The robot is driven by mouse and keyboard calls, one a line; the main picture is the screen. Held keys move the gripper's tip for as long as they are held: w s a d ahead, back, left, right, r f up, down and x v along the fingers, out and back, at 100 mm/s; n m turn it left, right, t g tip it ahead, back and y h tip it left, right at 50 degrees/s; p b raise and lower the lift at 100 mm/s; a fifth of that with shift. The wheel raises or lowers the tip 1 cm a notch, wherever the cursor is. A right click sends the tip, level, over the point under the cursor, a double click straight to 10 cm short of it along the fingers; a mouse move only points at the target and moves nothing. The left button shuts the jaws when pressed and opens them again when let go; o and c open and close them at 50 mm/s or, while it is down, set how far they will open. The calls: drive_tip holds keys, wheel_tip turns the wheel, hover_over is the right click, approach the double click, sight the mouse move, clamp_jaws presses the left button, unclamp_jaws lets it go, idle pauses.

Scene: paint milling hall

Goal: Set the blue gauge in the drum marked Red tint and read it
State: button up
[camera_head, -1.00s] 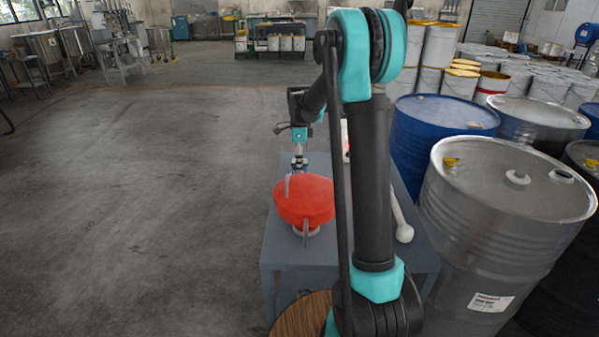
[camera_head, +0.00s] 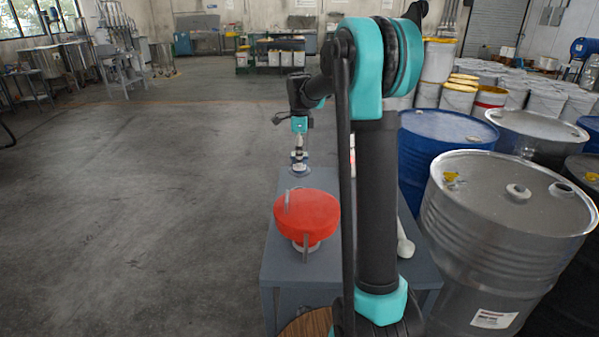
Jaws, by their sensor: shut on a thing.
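My gripper (camera_head: 299,148) is at the far end of the grey table, small in the picture. It is shut on a small grey-and-blue thing, which looks like the blue gauge (camera_head: 299,160). The gauge is upright under the fingers; its fine detail is too small to make out, and I cannot tell whether it touches the table. A silver drum (camera_head: 500,240) stands at the right, with a white label (camera_head: 494,319) on its side. The label's words are too small to read, so I cannot tell which drum is marked Red tint.
A round red thing (camera_head: 307,214) on a pale foot stands on the grey table (camera_head: 290,265). A white club-shaped thing (camera_head: 405,245) lies partly behind my arm. A blue drum (camera_head: 440,150) and more drums crowd the right. The floor at left is clear.

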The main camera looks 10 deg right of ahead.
wheel_tip(320, 180, up, 22)
idle(0.7)
